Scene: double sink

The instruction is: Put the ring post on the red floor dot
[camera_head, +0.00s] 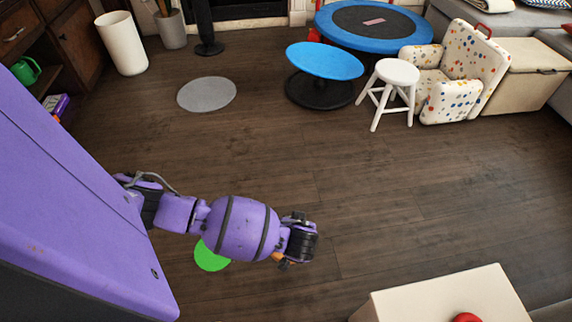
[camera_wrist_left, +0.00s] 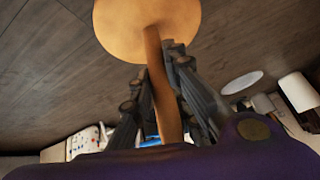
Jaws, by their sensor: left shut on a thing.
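My left gripper (camera_head: 286,262) is above the floor right of the green floor dot, its fingers mostly hidden by the wrist in the head view. In the left wrist view the gripper (camera_wrist_left: 160,62) is shut on the ring post (camera_wrist_left: 164,92), a tan wooden rod with a wide round disc at its far end. Only a small orange-tan bit of the post shows in the head view (camera_head: 277,257). No red floor dot shows in either view. My right gripper is not in view.
A green floor dot (camera_head: 212,258) lies partly under my left arm, and a grey disc (camera_head: 206,94) lies farther back. A cream box (camera_head: 420,305) with a red item (camera_head: 466,318) stands front right. A white stool (camera_head: 397,73) stands at back right. The middle floor is clear.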

